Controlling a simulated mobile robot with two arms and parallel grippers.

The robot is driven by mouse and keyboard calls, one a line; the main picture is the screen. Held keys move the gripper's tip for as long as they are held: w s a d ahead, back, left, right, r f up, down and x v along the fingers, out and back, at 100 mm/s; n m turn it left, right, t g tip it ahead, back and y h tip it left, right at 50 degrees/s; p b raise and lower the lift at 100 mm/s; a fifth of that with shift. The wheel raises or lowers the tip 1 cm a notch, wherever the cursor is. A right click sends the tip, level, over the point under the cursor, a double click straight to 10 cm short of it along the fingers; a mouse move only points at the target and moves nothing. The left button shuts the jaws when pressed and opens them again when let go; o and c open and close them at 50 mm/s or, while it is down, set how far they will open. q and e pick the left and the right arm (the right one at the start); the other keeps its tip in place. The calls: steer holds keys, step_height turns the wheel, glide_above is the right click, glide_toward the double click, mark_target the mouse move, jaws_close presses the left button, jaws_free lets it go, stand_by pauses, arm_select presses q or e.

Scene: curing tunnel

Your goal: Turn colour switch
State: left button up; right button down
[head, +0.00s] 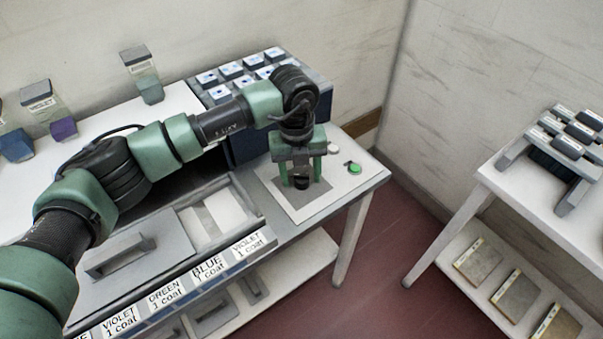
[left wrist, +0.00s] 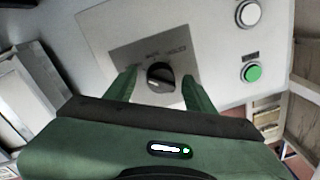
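The colour switch (left wrist: 160,76) is a round black knob on a grey label plate (left wrist: 125,58) in the left wrist view. Small lettering runs above it, and a light mark shows on the knob; the setting is too blurred to read surely. In the head view the switch (head: 301,183) sits on the white panel at the table's right end. My left gripper (head: 300,178) points down over it, with one green finger on each side. In the left wrist view the left gripper (left wrist: 160,82) is open, with gaps between both fingers and the knob. My right gripper is out of view.
A green button (left wrist: 252,73) and a white button (left wrist: 248,13) lie right of the switch. A drawer-like tray (head: 130,255) and colour labels (head: 207,267) line the table front. A blue rack of marked blocks (head: 245,80) stands behind. A second table (head: 500,185) is right.

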mark_target(299, 175)
arm_select(q)
steer(key=r, duration=0.2)
steer(key=r+b, duration=0.1)
steer(key=r, duration=0.4)
steer(key=shift+a+r, duration=0.1)
steer(key=shift+a, duration=0.15)
steer(key=shift+r, duration=0.3)
